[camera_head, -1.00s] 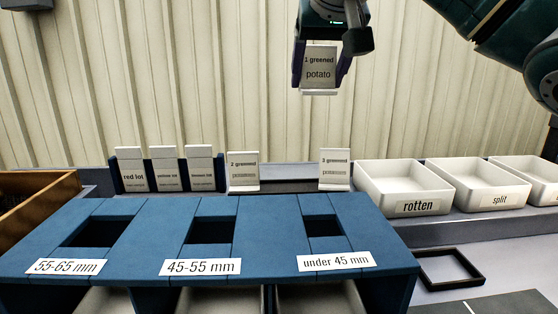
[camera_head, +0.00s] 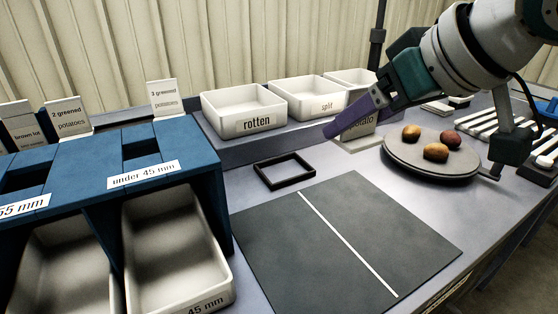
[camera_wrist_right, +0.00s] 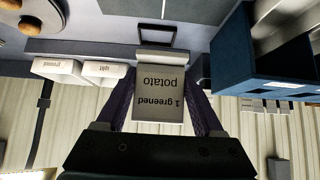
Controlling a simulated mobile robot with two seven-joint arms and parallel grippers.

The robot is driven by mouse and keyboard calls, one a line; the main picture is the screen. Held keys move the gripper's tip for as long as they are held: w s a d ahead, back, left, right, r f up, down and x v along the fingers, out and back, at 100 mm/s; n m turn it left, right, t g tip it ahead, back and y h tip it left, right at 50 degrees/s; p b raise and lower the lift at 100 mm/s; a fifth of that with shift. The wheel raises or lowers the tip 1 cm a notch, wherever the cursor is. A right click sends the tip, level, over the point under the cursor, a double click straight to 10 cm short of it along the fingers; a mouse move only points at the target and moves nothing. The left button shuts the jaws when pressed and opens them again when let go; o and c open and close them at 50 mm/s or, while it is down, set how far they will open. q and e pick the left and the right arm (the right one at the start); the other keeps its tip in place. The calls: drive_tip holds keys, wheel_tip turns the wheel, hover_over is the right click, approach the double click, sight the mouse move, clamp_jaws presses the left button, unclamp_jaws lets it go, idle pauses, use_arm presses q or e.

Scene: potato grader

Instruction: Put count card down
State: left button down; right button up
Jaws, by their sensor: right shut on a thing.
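The count card reading "1 greened potato" (camera_wrist_right: 158,105) is between the two purple fingers of my right gripper (camera_wrist_right: 165,110) in the right wrist view, its pale foot pointing away from the palm. In the head view the card (camera_head: 360,124) is partly hidden behind a purple finger of my right gripper (camera_head: 352,118), in front of the split tray and left of the round plate. I cannot tell whether its foot touches a surface. Cards for 2 greened potatoes (camera_head: 68,118) and 3 greened potatoes (camera_head: 163,98) stand upright behind the blue sizing rack (camera_head: 85,165). My left gripper is not in view.
White trays marked rotten (camera_head: 243,110) and split (camera_head: 308,98) stand on the back ledge. A black square frame (camera_head: 285,171) lies before them. A dark mat (camera_head: 345,240) with a white line is clear. A round plate (camera_head: 430,165) holds three potatoes.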

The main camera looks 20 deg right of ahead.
wheel_tip(320, 180, down, 13)
drive_tip(key=shift+r+b, duration=0.2)
drive_tip(key=shift+b, duration=0.95)
drive_tip(key=shift+f+b, duration=0.55)
drive_tip(key=shift+f, duration=1.65)
drive_tip(key=shift+f, duration=0.2)
drive_tip(key=o, duration=1.3)
drive_tip(key=shift+r, duration=0.1)
